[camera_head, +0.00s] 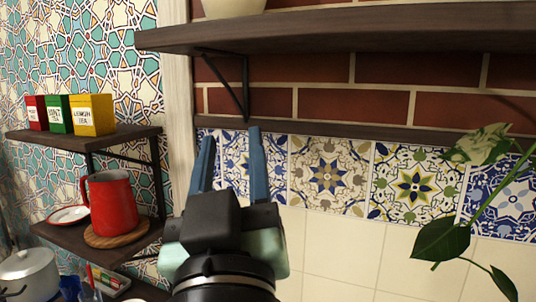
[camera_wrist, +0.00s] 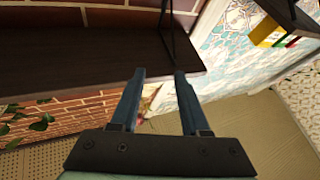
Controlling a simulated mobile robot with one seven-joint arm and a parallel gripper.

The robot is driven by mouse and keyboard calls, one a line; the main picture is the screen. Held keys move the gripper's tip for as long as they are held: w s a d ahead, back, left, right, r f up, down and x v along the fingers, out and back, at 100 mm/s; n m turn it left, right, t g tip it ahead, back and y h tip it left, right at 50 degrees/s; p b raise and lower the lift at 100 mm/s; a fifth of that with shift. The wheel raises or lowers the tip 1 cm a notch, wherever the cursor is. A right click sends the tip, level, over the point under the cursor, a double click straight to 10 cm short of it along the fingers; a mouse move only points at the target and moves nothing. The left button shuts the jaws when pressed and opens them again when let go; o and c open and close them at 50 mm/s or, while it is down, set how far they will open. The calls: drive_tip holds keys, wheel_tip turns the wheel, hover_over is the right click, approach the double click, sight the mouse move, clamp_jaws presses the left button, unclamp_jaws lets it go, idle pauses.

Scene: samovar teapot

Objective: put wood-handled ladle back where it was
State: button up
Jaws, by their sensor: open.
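My gripper (camera_head: 231,137) is raised in front of the tiled wall, just below the dark wooden shelf in the head view. Its two blue fingers stand apart with nothing between them. In the wrist view my gripper (camera_wrist: 160,75) points at the shelf's edge, near its end and metal bracket. I cannot make out the wood-handled ladle in either view. A small blurred reddish and pale patch shows between the fingers in the wrist view, too unclear to name.
The dark shelf (camera_head: 380,32) and its bracket (camera_head: 244,88) overhang close above my gripper. At left, a lower shelf (camera_head: 130,137) holds tea boxes (camera_head: 92,114); a red pitcher (camera_head: 112,203) stands below. A silver pot (camera_head: 28,272) is at bottom left. Plant leaves (camera_head: 440,238) hang at right.

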drive_tip(key=s+d+r+m+t+h, duration=0.2)
drive_tip(key=s+d+r+m+t, duration=0.1)
drive_tip(key=s+r, duration=0.4)
drive_tip(key=shift+d+r+t, duration=0.4)
drive_tip(key=shift+r+t, duration=0.2)
drive_tip(key=shift+r, duration=0.35)
wheel_tip(320, 180, down, 10)
drive_tip(key=b, duration=0.9)
drive_tip(key=shift+r, duration=0.15)
drive_tip(key=shift+a, duration=0.1)
